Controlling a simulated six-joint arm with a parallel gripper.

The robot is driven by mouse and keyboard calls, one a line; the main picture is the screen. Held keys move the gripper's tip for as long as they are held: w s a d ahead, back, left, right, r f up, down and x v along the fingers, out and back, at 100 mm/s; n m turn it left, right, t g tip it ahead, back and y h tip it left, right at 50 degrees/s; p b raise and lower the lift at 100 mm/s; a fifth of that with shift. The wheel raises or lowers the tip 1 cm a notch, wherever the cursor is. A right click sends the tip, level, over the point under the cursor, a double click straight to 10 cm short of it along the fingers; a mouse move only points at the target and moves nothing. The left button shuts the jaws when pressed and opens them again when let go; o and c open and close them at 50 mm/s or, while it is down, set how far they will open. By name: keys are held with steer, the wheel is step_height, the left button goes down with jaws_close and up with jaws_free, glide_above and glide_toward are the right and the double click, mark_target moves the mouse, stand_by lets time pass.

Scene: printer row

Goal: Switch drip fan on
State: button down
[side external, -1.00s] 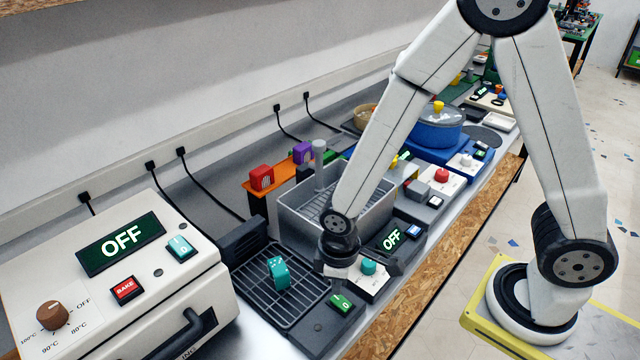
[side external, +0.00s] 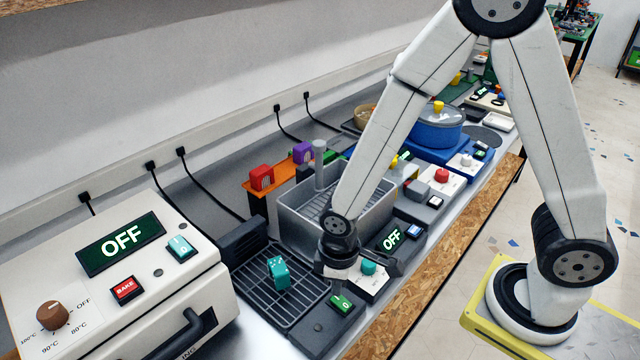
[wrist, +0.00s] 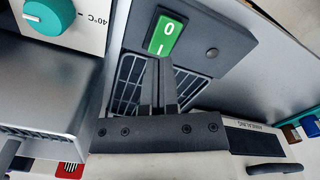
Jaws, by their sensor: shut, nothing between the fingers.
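The drip fan is a dark unit with a black grid tray (side external: 262,293) and a black fan housing (side external: 243,241) behind it. A green rocker switch (side external: 341,303) marked 0 and I sits on its front corner; it also shows in the wrist view (wrist: 165,37). My gripper (wrist: 160,82) is shut and empty, its fingertips close to the I end of the switch. Whether they touch it, and which end is pressed in, I cannot tell. In the side view my gripper (side external: 338,270) hangs just behind the switch, its fingertips hard to make out.
A teal block (side external: 279,273) stands on the grid tray. A white oven-like unit (side external: 115,265) reading OFF stands to the left.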

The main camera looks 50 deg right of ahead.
steer(key=shift+f, duration=1.1)
stand_by(1.0)
steer(key=shift+r, duration=3.55)
steer(key=shift+w+d+r+m, duration=0.1)
steer(key=shift+d+r+m, duration=0.15)
steer(key=shift+d, duration=0.25)
steer(key=d+r+m+t, duration=0.2)
steer(key=d+r+m, duration=0.2)
steer(key=d, duration=0.6)
steer(key=shift+s+r+m+t, duration=0.15)
steer(key=shift+s+m+t, duration=0.15)
steer(key=shift+m, duration=0.45)
